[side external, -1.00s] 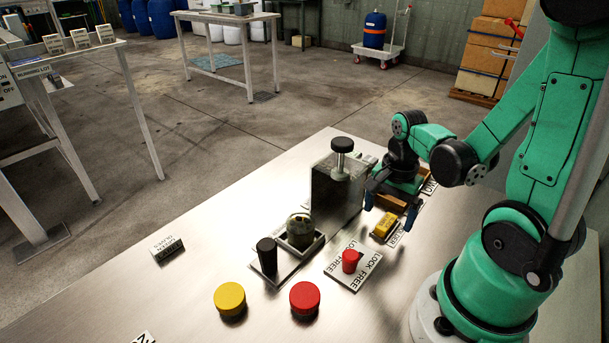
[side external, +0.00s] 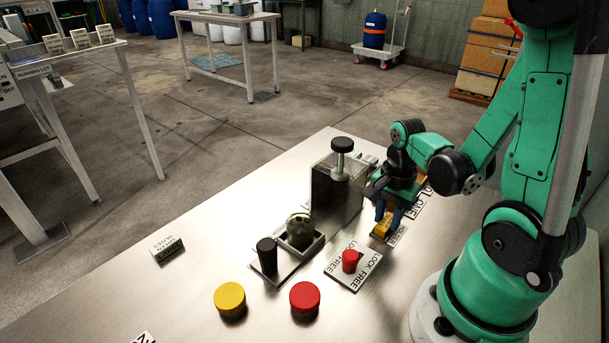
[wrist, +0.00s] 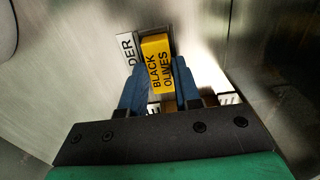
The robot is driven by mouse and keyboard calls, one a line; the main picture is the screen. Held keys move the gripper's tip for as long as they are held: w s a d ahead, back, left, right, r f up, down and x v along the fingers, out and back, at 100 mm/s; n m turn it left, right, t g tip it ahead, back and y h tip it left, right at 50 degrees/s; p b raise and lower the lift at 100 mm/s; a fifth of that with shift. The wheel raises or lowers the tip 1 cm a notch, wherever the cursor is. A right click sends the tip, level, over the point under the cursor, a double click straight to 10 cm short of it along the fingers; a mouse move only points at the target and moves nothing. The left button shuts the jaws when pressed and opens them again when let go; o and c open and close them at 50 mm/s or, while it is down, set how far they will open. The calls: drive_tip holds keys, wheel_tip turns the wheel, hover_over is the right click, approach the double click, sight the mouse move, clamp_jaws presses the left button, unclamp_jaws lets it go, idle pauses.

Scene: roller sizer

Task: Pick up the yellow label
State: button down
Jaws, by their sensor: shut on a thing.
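The yellow label (wrist: 158,65), printed BLACK OLIVES, sits between the two blue fingers of my gripper (wrist: 160,88) in the wrist view. In the side view the yellow label (side external: 384,224) is at the white HOLDER plate (side external: 397,236), partly covered by my gripper (side external: 386,212). My gripper is shut on the label, with one finger at each side. I cannot tell whether the label is still touching the holder below it.
A metal box with a black knob (side external: 337,190) stands just left of my gripper. A red button on a LOCK FREE plate (side external: 353,270) is in front. Large yellow (side external: 230,298) and red (side external: 305,297) buttons stand nearer. The table's left part is mostly clear.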

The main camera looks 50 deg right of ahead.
sight(387, 221)
drive_tip(key=shift+r, duration=0.1)
drive_tip(key=shift+r, duration=2.9)
